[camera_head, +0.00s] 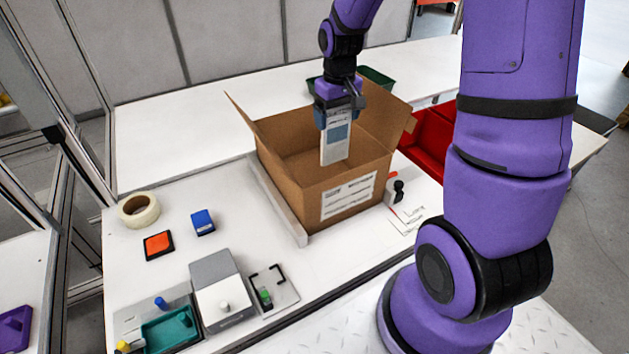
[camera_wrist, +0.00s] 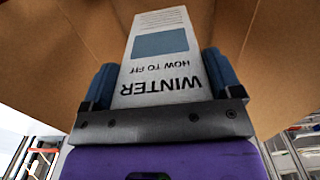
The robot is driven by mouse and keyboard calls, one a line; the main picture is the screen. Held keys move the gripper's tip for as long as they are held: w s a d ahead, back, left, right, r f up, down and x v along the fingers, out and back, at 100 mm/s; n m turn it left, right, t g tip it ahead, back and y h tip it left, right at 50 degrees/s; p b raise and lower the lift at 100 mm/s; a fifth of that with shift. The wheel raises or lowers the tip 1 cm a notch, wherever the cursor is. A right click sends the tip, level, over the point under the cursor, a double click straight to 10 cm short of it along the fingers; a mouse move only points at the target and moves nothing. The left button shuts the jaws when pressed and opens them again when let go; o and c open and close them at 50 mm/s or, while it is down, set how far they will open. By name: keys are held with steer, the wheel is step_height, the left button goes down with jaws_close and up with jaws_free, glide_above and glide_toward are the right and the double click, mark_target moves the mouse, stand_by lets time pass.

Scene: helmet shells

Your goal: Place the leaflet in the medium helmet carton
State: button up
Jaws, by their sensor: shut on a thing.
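The leaflet (camera_head: 336,145) is a white sheet with a blue panel, hanging upright from my gripper (camera_head: 338,108) over the open carton. In the wrist view the leaflet (camera_wrist: 160,55) shows "WINTER" and "HOW TO FIT" upside down, held between the blue fingers of my gripper (camera_wrist: 155,95). The gripper is shut on it. The brown cardboard carton (camera_head: 342,200) stands on the white table with its flaps open and a white label on its front. Its walls fill much of the wrist view (camera_wrist: 60,55). The leaflet's lower end is at the carton's opening; the carton's floor is partly hidden.
A tape roll (camera_head: 139,210), an orange pad (camera_head: 158,245), a blue block (camera_head: 203,222) and a grey box (camera_head: 222,290) lie left of the carton. A red bin (camera_head: 428,140) and a black-knobbed stamp (camera_head: 396,191) are to its right. A green tray (camera_head: 376,78) is behind.

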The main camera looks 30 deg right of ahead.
step_height(320, 180, down, 15)
steer(key=shift+f, duration=0.2)
stand_by(0.6)
steer(key=shift+f, duration=0.15)
steer(key=o, duration=0.9)
steer(key=shift+o, duration=0.3)
